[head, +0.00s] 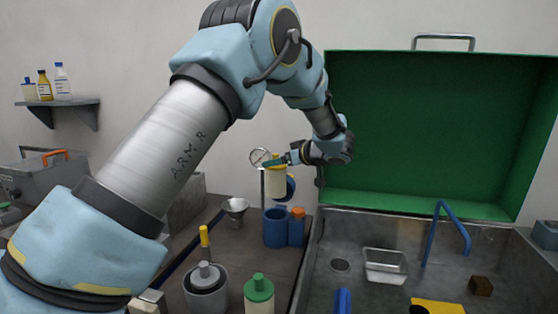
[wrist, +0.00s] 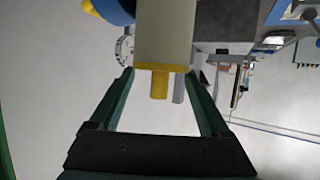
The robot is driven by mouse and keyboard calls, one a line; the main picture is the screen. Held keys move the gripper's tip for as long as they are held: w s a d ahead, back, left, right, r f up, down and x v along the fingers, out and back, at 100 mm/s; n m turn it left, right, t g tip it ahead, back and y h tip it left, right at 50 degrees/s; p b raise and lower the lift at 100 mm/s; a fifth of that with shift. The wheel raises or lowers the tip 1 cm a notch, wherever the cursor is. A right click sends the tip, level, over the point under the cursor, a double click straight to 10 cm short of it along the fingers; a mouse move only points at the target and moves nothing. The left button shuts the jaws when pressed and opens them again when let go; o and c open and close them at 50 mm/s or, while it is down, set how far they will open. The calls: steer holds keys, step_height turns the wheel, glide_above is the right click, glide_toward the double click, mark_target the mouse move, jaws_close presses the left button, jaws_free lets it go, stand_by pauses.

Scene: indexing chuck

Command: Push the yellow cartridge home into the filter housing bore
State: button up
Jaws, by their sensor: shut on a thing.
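The yellow cartridge (head: 276,184), with a cream body and yellow end, is upright in my gripper (head: 284,163). My gripper is shut on it near its yellow top. In the wrist view the yellow end with its stub (wrist: 158,82) lies between the green fingers (wrist: 160,74), with the cream body (wrist: 165,38) beyond. The blue filter housing (head: 277,230) stands below the cartridge in the head view. A small gap shows between the cartridge's lower end and the housing's rim. The inside of the bore is hidden from both views.
An orange-capped blue cylinder (head: 297,228) stands right beside the housing. A round dial (head: 260,157) and a blue round part (head: 290,187) are close to the cartridge. A funnel (head: 235,210) and a green-capped cartridge (head: 258,294) stand on the bench.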

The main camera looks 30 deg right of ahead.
mark_target(283, 178)
steer(key=shift+f+b, duration=1.1)
steer(key=shift+f, duration=1.8)
steer(key=shift+r+p, duration=0.1)
steer(key=shift+p, duration=1)
steer(key=shift+f+b, duration=2.2)
steer(key=shift+f, duration=2.95)
